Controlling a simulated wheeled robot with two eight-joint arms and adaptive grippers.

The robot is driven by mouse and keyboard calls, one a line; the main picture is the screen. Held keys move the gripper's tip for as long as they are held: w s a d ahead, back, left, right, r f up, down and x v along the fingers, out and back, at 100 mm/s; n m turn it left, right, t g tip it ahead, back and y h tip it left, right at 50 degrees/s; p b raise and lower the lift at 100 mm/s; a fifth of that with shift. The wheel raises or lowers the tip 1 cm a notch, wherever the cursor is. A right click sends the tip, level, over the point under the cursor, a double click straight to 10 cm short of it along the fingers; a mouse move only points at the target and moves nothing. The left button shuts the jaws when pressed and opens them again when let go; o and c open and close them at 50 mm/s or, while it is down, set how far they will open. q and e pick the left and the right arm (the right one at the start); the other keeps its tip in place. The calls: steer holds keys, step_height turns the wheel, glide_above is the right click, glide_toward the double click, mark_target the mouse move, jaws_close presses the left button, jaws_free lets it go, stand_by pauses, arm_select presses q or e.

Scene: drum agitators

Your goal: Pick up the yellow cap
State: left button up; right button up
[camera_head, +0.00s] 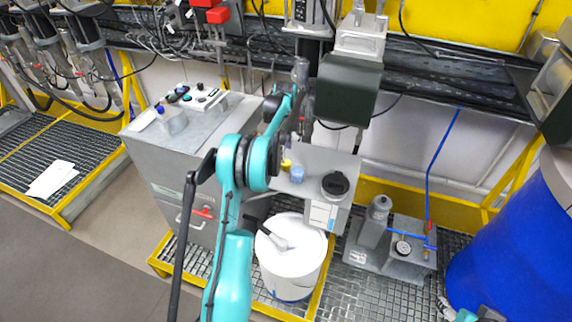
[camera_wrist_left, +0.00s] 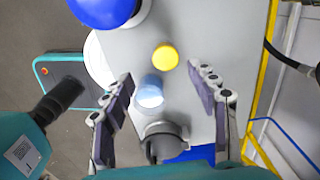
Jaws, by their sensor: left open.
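The yellow cap (camera_head: 287,164) sits on a grey shelf (camera_head: 318,160), partly hidden by my teal left arm in the head view. In the left wrist view the yellow cap (camera_wrist_left: 165,57) is round and lies just past the fingertips, roughly between their lines. My left gripper (camera_wrist_left: 163,76) is open and empty above the shelf, its two fingers spread apart. A light-blue cap (camera_wrist_left: 150,92) is between the fingers, nearer to me than the yellow one.
A black round cap (camera_head: 335,185) stands on the same shelf, beside the light-blue one. A white bucket (camera_head: 290,270) stands below. A grey control cabinet (camera_head: 185,150) is left, a big blue drum (camera_head: 515,250) right. Cables and machinery hang above.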

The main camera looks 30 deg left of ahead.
mark_target(286, 162)
arm_select(q)
step_height(286, 162, down, 3)
steer(key=shift+r+b, duration=0.1)
steer(key=shift+b, duration=0.25)
steer(key=f, duration=0.1)
steer(key=f+b, duration=0.1)
steer(key=f, duration=0.1)
steer(key=w+f, duration=0.1)
steer(key=f, duration=0.1)
steer(key=shift+a+f+b, duration=0.1)
steer(key=shift+f+b, duration=0.05)
steer(key=shift+b, duration=0.2)
steer(key=shift+s, duration=0.1)
steer(key=shift+c, duration=0.9)
steer(key=c, duration=0.7)
